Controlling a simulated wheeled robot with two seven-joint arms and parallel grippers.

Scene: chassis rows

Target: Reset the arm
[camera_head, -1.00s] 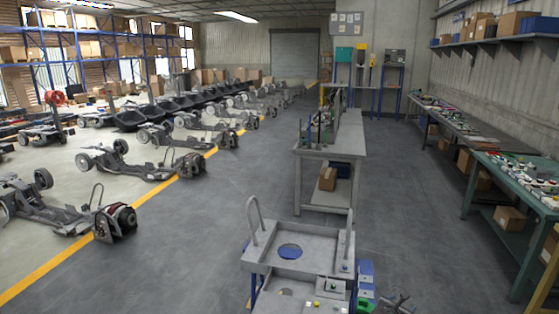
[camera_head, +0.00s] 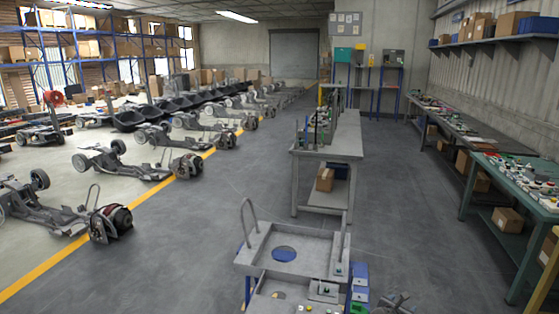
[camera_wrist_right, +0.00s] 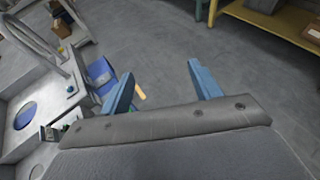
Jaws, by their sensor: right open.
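My right gripper (camera_head: 397,303) shows only partly at the bottom edge of the head view, just right of the grey trolley (camera_head: 262,240). In the right wrist view its two blue fingers (camera_wrist_right: 162,88) are spread wide with only floor between them. It is open and empty. The trolley's tray, with a blue oval on its base, stands at the left of the wrist view (camera_wrist_right: 12,150), beside the gripper and apart from its fingers. My left gripper does not show in either view.
A grey workbench (camera_head: 335,150) stands beyond the trolley. A green table (camera_head: 505,180) with small parts runs along the right wall. Car chassis (camera_head: 120,160) stand in rows on the left behind a yellow floor line. Grey floor (camera_head: 220,225) between is clear.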

